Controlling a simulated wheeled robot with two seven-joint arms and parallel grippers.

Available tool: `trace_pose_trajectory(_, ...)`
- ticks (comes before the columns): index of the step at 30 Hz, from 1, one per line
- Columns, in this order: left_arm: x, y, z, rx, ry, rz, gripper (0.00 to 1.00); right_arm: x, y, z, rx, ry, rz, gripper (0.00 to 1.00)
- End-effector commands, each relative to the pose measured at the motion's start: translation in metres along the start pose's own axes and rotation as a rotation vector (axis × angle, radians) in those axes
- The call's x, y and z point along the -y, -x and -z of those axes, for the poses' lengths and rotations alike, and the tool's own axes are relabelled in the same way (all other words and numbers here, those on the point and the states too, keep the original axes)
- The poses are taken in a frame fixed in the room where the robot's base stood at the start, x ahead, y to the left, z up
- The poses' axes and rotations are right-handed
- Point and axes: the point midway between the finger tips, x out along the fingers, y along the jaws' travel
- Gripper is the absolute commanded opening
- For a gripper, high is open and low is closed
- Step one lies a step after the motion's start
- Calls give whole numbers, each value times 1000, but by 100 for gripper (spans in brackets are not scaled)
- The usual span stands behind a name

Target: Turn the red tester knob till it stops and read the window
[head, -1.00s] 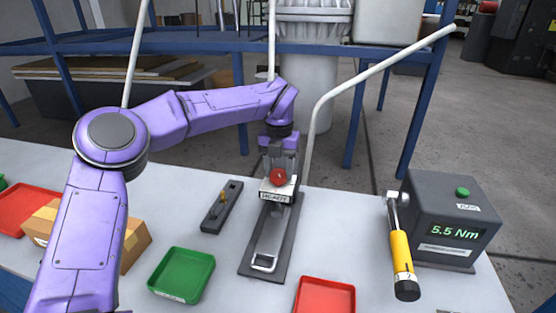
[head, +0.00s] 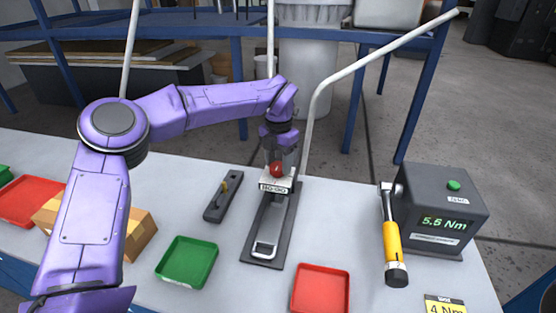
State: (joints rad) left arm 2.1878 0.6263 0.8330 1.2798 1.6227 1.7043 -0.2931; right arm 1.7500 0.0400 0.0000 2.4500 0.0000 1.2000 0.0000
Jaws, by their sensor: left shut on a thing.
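The red knob (head: 277,170) sits at the top of a device on a dark base plate (head: 249,247) in the middle of the bench. A pale label or window (head: 273,187) with dark lettering is just below the knob; the letters are too small to read surely. My left gripper (head: 279,158) reaches down from behind and is shut on the red knob, partly hiding its far side. A metal loop handle (head: 265,250) is at the device's near end. My right gripper is not in view.
A yellow-handled tool (head: 392,242) leans at the box's left side. A yellow card (head: 445,306) reads 4 Nm.

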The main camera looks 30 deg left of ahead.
Motion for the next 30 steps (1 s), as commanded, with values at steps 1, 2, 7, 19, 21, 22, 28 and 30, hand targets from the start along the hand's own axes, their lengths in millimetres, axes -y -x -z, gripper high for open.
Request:
trace_pose_trajectory(1, 0, 2, -1, 5, 0, -1, 19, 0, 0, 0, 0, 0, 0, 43)
trace_pose_trajectory(2, 0, 2, -1, 5, 0, -1, 19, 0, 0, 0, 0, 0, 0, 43)
trace_pose_trajectory(7, 0, 2, -1, 5, 1, -1, 19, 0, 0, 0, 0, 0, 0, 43)
trace_pose_trajectory(19, 0, 2, 0, 2, 1, -1, 75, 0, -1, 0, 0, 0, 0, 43)
trace_pose_trajectory(21, 0, 9, -1, 5, 2, -2, 75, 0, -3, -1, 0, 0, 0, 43)
trace_pose_trajectory(22, 0, 14, -1, 6, 2, -2, 75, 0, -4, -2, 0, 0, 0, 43)
trace_pose_trajectory(28, 0, 62, -1, 7, 2, -3, 75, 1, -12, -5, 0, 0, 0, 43)
trace_pose_trajectory(30, 0, 78, -1, 7, 3, -3, 75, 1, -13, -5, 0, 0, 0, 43)
